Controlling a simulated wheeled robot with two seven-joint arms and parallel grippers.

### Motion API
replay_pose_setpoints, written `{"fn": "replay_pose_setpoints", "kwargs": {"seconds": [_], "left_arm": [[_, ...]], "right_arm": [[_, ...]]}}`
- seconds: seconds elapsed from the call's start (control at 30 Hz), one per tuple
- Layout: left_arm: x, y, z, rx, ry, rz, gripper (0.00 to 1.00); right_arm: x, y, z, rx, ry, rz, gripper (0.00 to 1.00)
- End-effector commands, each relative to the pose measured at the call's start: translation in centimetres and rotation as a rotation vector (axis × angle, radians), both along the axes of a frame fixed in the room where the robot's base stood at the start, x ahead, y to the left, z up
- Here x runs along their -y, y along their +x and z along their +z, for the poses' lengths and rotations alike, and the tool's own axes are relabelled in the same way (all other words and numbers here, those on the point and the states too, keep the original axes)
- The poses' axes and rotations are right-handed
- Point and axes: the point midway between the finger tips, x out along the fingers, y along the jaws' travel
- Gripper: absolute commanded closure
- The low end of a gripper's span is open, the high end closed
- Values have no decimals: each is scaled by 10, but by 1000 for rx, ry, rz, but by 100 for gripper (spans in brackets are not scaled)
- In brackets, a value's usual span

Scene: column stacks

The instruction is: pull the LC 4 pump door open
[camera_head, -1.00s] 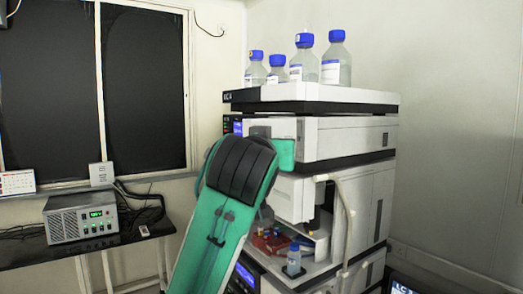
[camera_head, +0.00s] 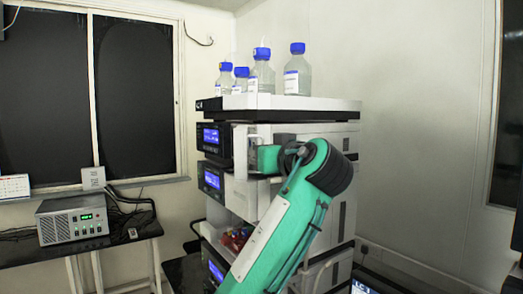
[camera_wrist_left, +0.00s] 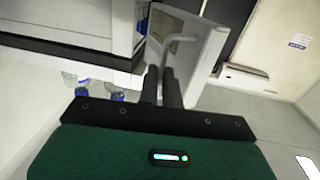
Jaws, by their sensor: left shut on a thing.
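The LC 4 column stack carries its label on the dark front edge of its top tray (camera_head: 208,104). In the left wrist view the white pump door (camera_wrist_left: 200,48) stands out at an angle from the stack, with a bent grey handle (camera_wrist_left: 180,38) on it. My left gripper (camera_wrist_left: 161,70) is shut, its two dark fingers at the handle; the exact contact is hard to see. In the head view the door (camera_head: 239,152) shows as a narrow white panel beside my green wrist. My arm hides the fingers and part of the stack there. My right gripper is not in view.
Several blue-capped bottles (camera_head: 262,72) stand on top of the stack. Modules with lit blue displays (camera_head: 211,136) are at its front left. A power supply (camera_head: 74,220) sits on a black bench at left. A monitor (camera_head: 365,287) shows at the lower right.

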Motion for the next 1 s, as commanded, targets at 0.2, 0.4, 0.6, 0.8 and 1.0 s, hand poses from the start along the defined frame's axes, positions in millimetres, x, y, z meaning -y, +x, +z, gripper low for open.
{"fn": "replay_pose_setpoints", "kwargs": {"seconds": [0.2, 0.4, 0.6, 0.8, 1.0], "left_arm": [[1, 4, 3, 5, 1, 39, 100], [1, 5, 3, 5, 1, 45, 100], [0, 5, 3, 5, 1, 45, 100], [1, 5, 2, 3, 0, 44, 72], [2, 3, 1, 2, 0, 42, 72]], "right_arm": [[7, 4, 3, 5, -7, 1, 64], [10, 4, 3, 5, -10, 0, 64], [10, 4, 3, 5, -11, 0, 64], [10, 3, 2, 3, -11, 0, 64], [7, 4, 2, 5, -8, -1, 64]]}}
